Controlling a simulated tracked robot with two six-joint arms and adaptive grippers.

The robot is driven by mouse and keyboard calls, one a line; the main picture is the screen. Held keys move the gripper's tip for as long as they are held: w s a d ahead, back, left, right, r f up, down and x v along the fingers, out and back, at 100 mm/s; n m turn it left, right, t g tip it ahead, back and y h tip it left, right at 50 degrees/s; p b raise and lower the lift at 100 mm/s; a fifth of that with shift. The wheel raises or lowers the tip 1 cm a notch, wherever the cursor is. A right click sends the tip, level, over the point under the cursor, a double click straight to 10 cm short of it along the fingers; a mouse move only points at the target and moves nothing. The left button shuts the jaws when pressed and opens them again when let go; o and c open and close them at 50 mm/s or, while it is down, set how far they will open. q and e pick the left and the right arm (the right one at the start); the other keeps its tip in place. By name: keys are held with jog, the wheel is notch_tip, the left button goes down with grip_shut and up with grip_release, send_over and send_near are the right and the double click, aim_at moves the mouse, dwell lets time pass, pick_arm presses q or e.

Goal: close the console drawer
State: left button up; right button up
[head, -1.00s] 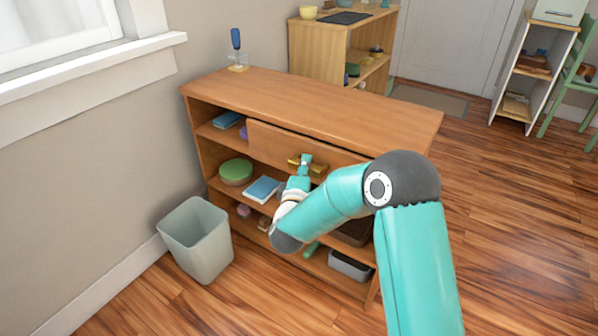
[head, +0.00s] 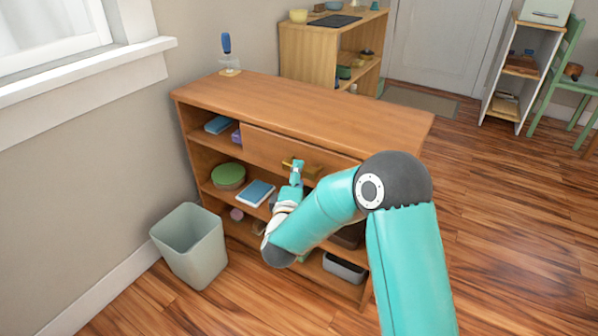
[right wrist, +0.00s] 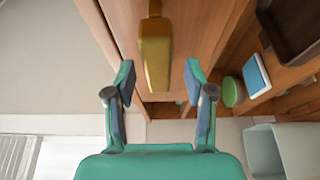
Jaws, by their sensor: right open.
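The wooden console (head: 330,112) stands against the wall, and its drawer front (head: 262,146) sits under the top. The drawer looks flush or nearly so; I cannot tell whether a small gap is left. Its brass handle (head: 313,171) is partly hidden by my right gripper (head: 297,168). In the right wrist view the handle (right wrist: 155,52) lies ahead, in line with the space between the fingertips of my right gripper (right wrist: 158,78), which is open and empty. The drawer front (right wrist: 196,30) also shows there. My left gripper is not in view.
Open shelves below the drawer hold a green-lidded round box (head: 228,176), a blue book (head: 256,193) and a grey tray (head: 345,268). A grey bin (head: 190,246) stands left of the console. A blue-handled item (head: 227,52) stands on the top, which is otherwise clear.

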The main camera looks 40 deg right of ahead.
jog(key=v, duration=0.9)
jog(key=s+a+f+g+y, duration=0.1)
jog(key=s+a+f+y, duration=0.15)
jog(key=f, duration=0.65)
jog(key=s+a+f+g+y, duration=0.15)
jog(key=f+y, duration=0.25)
jog(key=f, duration=0.4)
jog(key=s+a+f+g+y, duration=0.1)
jog(key=a+f+y, duration=0.2)
jog(key=f, duration=0.6)
jog(key=s+a+f+m+g+y, duration=0.4)
jog(key=s+a+m, duration=0.1)
jog(key=s+a, duration=0.25)
jog(key=s+a+f+m+g+y, duration=0.35)
jog(key=s+a+m+g, duration=0.2)
jog(key=s, duration=0.35)
notch_tip(320, 180, up, 34)
jog(key=p, duration=3.4)
jog(key=shift+r+t, duration=0.25)
jog(key=shift+t, duration=0.15)
